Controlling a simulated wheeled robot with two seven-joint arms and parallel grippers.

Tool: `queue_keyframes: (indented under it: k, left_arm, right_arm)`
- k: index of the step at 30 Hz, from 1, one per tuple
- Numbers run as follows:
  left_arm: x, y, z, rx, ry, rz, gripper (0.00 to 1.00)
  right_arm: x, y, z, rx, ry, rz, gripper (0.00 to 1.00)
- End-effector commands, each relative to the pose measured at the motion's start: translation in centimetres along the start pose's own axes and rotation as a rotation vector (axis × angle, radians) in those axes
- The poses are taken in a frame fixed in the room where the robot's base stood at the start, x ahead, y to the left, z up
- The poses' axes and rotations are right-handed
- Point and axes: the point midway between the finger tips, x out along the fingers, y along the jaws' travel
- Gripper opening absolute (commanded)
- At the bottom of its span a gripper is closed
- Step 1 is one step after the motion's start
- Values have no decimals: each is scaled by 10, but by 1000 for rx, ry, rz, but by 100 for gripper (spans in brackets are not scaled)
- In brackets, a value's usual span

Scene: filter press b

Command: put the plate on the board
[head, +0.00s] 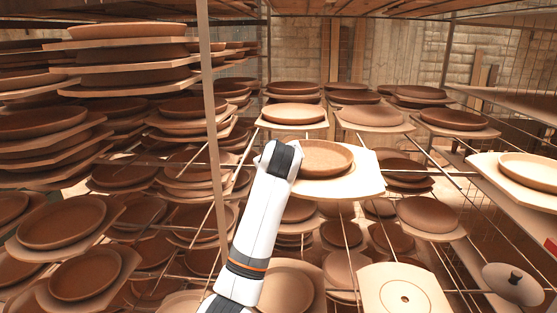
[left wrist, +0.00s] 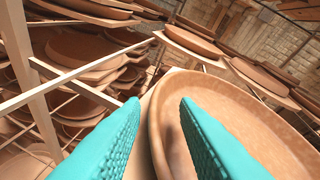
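A brown round plate (head: 326,157) with a raised rim sits at the left part of a pale board (head: 362,180) in the middle of the head view. In the left wrist view the plate (left wrist: 240,115) fills the right side. My left gripper (left wrist: 160,102) has two teal fingers apart, one on each side of the plate's near rim. The right-hand finger overlaps the plate's inside; contact with the rim is not clear. In the head view the fingers are hidden behind my left arm's dark end. My right gripper is not in view.
Racks with stacked boards and plates (head: 60,220) stand left and behind. A wooden post (head: 212,120) rises just left of my arm. Thin rods cross below. A pale board with a ring mark (head: 405,290) lies at lower right, and a board with a plate (head: 530,170) at far right.

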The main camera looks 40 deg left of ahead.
Motion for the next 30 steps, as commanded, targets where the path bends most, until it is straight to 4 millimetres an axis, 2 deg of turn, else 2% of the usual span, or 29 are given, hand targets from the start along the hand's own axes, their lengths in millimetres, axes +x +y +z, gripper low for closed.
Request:
queue_keyframes:
  k: [9,15,21,30]
  left_arm:
    - [-66,0,-3,-2,-3,-7,28]
    - [-98,0,-2,-2,-2,-4,28]
    - [-108,0,-1,0,0,-2,28]
    - [-108,0,0,0,0,-1,28]
  right_arm:
    - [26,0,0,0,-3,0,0]
    - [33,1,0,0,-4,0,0]
    - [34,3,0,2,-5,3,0]
    - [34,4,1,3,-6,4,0]
